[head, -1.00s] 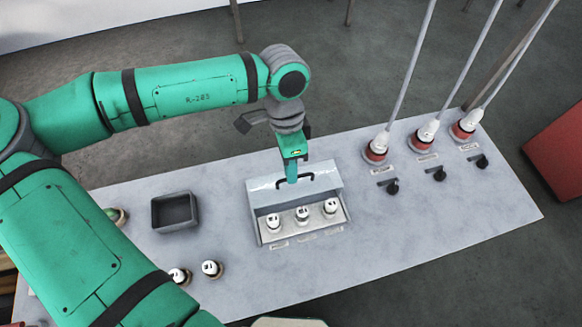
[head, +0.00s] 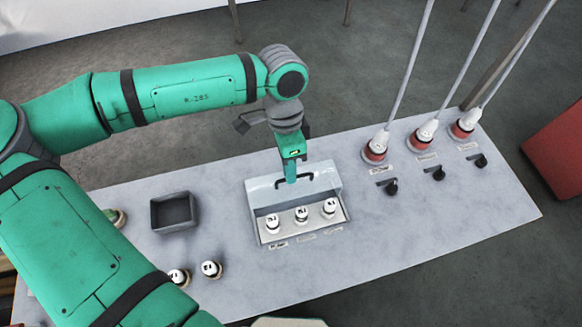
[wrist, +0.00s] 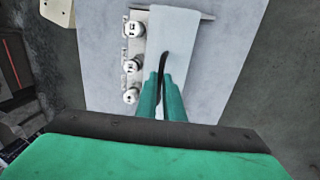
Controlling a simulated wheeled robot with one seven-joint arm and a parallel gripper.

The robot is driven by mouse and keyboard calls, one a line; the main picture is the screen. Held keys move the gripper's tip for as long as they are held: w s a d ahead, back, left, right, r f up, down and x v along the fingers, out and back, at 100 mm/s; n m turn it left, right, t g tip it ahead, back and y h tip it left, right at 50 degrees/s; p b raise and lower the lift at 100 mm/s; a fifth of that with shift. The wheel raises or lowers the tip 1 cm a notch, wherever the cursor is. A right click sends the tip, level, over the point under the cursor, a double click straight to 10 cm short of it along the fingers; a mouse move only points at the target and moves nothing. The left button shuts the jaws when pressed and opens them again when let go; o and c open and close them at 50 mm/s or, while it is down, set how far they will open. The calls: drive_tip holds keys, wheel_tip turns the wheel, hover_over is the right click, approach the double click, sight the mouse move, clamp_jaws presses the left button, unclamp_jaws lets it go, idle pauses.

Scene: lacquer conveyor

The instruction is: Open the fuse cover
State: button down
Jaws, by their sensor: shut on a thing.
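The fuse cover (head: 320,181) is a pale clear panel with a dark handle, standing raised at the back of the fuse box. It also shows in the wrist view (wrist: 183,35). Three white fuses sit uncovered in the box (head: 302,235), in a row in front of the cover. My gripper (head: 292,180) is shut on the cover's dark handle (head: 309,179). In the wrist view the green fingers (wrist: 163,95) close around the dark handle (wrist: 163,68). The fingertips partly hide the handle.
A dark empty tray (head: 174,212) stands left of the box. Two loose fuses (head: 211,269) stand in front of it. Three red-and-white plugs with cables (head: 375,150) and dark knobs (head: 391,187) are at the right. The front right of the table is clear.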

drive_tip(key=shift+w, duration=0.15)
drive_tip(key=shift+w+a, duration=0.25)
drive_tip(key=shift+w, duration=0.6)
drive_tip(key=shift+w+a, duration=0.25)
drive_tip(key=shift+w, duration=0.55)
drive_tip(key=c, duration=1.9)
unclamp_jaws()
drive_tip(key=shift+d, duration=0.1)
wheel_tip(320, 180, up, 11)
drive_tip(key=w, duration=0.2)
drive_tip(key=shift+a+f, duration=0.15)
drive_tip(key=shift+a, duration=0.25)
drive_tip(key=shift+w, duration=0.15)
